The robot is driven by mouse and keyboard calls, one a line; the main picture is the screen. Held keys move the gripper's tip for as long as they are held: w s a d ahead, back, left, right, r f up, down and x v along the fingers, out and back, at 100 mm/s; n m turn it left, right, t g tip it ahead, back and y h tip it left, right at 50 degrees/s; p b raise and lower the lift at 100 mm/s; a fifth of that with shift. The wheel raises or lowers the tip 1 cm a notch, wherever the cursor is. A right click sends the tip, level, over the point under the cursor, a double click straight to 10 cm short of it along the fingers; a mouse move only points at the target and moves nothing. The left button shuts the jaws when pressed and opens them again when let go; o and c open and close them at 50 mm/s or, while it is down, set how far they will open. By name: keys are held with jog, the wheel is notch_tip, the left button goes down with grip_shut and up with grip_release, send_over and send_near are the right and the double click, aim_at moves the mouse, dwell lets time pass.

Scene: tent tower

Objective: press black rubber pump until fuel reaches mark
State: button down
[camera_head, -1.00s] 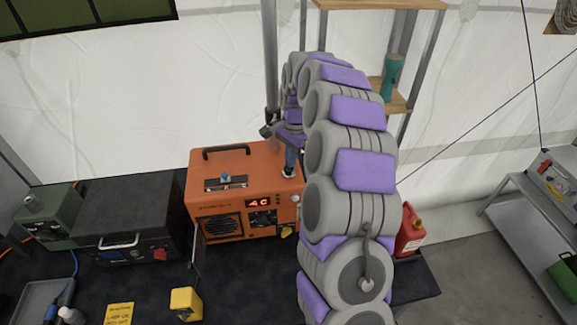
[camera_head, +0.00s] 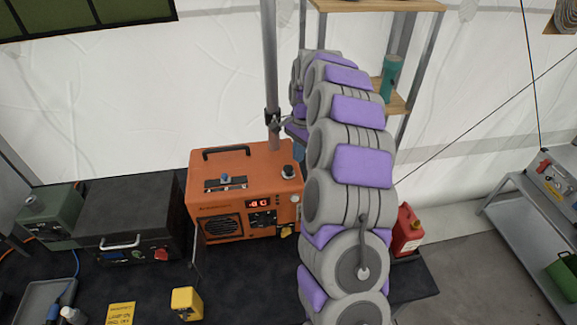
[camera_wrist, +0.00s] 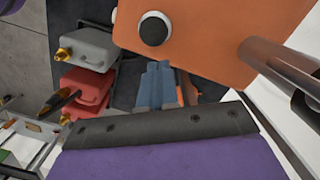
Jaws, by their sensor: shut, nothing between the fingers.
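The black rubber pump (camera_head: 288,172) is a small round black bulb in a pale ring. It sits on the right of the top of the orange heater box (camera_head: 215,165). In the wrist view the pump (camera_wrist: 154,28) is uncovered on the orange box face. My gripper (camera_wrist: 161,66) shows there as blue-grey fingers, shut and empty, apart from the pump. In the head view my arm hides most of the gripper, behind and right of the pump. A panel with a blue knob (camera_head: 225,178) lies on the box top. No fuel level or mark is readable.
A metal pole (camera_head: 271,80) rises close behind the box. A black case (camera_head: 125,225) stands left of it and a red fuel can (camera_head: 408,232) right. A yellow block (camera_head: 187,303) lies in front. A shelf (camera_head: 380,5) stands behind my arm.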

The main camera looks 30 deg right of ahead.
notch_tip(320, 180, up, 17)
jog(key=d+p, duration=0.2)
jog(key=shift+w+f, duration=0.15)
jog(key=shift+w, duration=0.15)
dwell(0.4)
jog(key=shift+a, duration=0.1)
jog(key=w+a+f+n+p, duration=0.25)
jog(key=a+p, duration=0.25)
jog(key=p, duration=0.3)
jog(key=s+f+m+p, duration=0.2)
jog(key=s+f+p, duration=0.1)
jog(key=f+p, duration=0.2)
notch_tip(320, 180, down, 2)
jog(key=shift+s+d+f+p, duration=0.1)
jog(key=shift+s+d+p, duration=0.25)
jog(key=shift+d, duration=0.1)
jog(key=shift+m, duration=0.25)
